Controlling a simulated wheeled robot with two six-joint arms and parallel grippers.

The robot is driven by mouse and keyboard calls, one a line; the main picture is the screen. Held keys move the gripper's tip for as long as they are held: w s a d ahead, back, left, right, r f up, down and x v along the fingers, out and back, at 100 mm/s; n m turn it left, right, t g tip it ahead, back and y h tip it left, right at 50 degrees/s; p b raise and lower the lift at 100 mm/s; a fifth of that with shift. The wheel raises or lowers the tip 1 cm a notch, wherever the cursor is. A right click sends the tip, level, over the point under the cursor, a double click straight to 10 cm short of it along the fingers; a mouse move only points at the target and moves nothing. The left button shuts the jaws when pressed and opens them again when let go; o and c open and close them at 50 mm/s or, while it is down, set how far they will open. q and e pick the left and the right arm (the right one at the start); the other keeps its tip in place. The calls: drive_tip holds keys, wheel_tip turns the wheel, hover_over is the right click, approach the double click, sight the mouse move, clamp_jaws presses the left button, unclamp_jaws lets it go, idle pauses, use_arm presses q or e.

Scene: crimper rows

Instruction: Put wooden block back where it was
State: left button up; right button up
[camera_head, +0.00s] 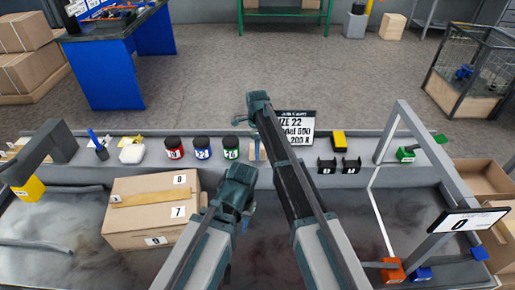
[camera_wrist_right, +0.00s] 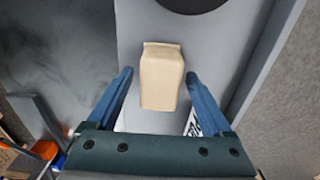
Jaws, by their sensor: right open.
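The wooden block (camera_wrist_right: 162,78) is pale beige and stands out clearly in the right wrist view, over a light grey surface. My right gripper (camera_wrist_right: 158,73) is open, with one blue finger on each side of the block and a visible gap on both sides. In the head view my right gripper (camera_head: 253,121) is the upper one, over the grey ledge. A beige bit, seemingly the block (camera_head: 252,153), shows below it, partly hidden by my arm. My left gripper (camera_head: 246,222) is lower, right of the cardboard box; its finger opening is unclear.
A cardboard box (camera_head: 150,222) with number labels stands left of my left gripper. Red, blue and green jars (camera_head: 202,148) line the ledge to the left. A black-and-white sign (camera_head: 300,128), black holders (camera_head: 327,166) and a yellow item (camera_head: 339,140) are right.

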drive_tip(key=shift+r, duration=0.1)
wheel_tip(320, 180, up, 12)
drive_tip(key=p, duration=1.2)
drive_tip(key=s+d+n, duration=0.9)
drive_tip(key=s, duration=0.5)
drive_tip(key=s+d+n, duration=0.8)
drive_tip(key=s+n, duration=0.1)
drive_tip(key=s, duration=0.6)
drive_tip(key=s+a+n+h, duration=0.1)
drive_tip(key=s+a+n, duration=0.2)
drive_tip(key=a, duration=0.8)
drive_tip(key=shift+s+n, duration=0.4)
drive_tip(key=shift+s, duration=0.6)
drive_tip(key=shift+r, duration=0.1)
